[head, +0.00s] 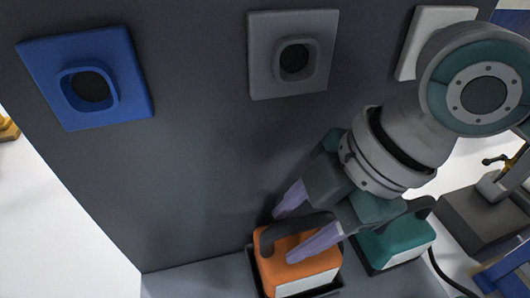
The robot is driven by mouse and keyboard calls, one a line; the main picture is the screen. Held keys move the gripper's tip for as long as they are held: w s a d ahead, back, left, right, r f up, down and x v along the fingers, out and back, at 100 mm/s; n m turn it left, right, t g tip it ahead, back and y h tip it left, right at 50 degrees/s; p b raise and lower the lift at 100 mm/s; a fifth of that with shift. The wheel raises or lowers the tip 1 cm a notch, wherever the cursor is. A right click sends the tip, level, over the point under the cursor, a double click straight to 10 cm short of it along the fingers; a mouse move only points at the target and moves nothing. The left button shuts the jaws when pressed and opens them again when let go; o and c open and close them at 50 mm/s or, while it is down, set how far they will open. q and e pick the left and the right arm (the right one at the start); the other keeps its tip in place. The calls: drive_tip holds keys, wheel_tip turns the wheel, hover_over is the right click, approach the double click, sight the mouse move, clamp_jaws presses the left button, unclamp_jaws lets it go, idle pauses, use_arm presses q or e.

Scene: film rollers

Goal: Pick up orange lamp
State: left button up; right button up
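The orange lamp (285,273), a blocky body with a dark arched handle and a pale lower front, stands in a dark-rimmed holder (328,289) at the bottom of the view. My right gripper (284,238) reaches down to it from the upper right. Its two purple fingers are spread, one behind the handle and one in front of it, with the handle between them. A gap seems to show, so the fingers look open; contact with the handle cannot be told. The front finger hides part of the lamp's top. My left gripper is not in view.
A teal lamp (398,240) with a dark handle stands close to the right of the orange one. Behind is a dark grey panel (190,150) with blue (130,75), grey (263,80) and white (412,50) square fittings. A grey machine (475,222) is at the right.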

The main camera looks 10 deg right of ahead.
clamp_jaws()
drive_tip(key=shift+r, duration=0.1)
idle(1.1)
